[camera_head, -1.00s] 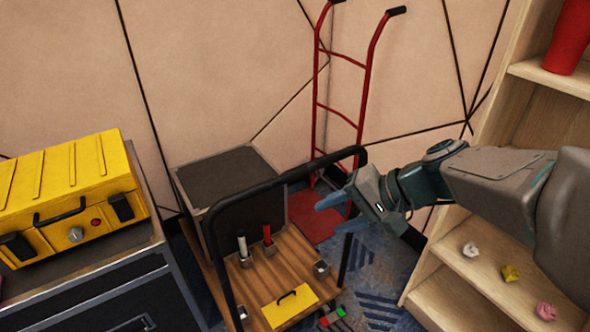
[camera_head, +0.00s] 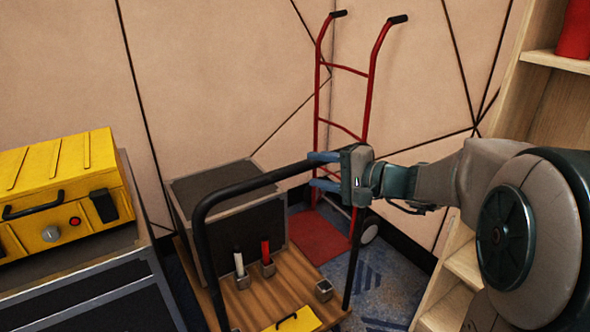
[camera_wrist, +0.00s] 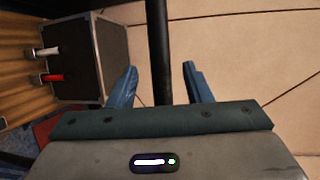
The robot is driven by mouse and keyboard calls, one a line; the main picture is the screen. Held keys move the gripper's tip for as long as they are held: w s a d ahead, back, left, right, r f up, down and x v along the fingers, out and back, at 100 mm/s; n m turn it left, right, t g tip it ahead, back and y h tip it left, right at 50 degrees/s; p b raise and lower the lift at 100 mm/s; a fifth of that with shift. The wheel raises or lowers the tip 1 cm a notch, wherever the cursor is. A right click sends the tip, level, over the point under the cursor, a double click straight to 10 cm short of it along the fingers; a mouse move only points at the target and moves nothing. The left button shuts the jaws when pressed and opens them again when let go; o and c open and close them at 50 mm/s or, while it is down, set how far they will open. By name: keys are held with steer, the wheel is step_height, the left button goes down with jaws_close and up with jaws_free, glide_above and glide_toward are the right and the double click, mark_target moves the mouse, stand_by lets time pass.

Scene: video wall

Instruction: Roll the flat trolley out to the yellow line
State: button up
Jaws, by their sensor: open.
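The flat trolley has a wooden deck (camera_head: 275,290) and a black tubular push handle (camera_head: 243,184) that rises over it. My gripper (camera_head: 318,171) is at the right part of the handle's top bar. In the wrist view the handle bar (camera_wrist: 160,60) runs between the two blue fingers of my open gripper (camera_wrist: 158,80), with a gap on each side. The deck carries a dark case (camera_head: 238,215), a white and a red marker in small holders, and a yellow piece (camera_head: 297,320) at the front. The yellow line is not in view.
A red hand truck (camera_head: 366,110) stands against the wall behind the trolley. A yellow toolbox (camera_head: 65,190) sits on a dark flight case (camera_head: 95,285) at the left. A wooden shelf (camera_head: 540,115) is close on the right. Patterned blue carpet (camera_head: 375,280) shows between trolley and shelf.

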mark_target(295, 166)
steer(key=x, duration=0.7)
steer(key=shift+s+b, duration=0.1)
steer(key=shift+b, duration=0.2)
steer(key=shift+d, duration=0.1)
jaws_close()
steer(key=shift+f, duration=0.1)
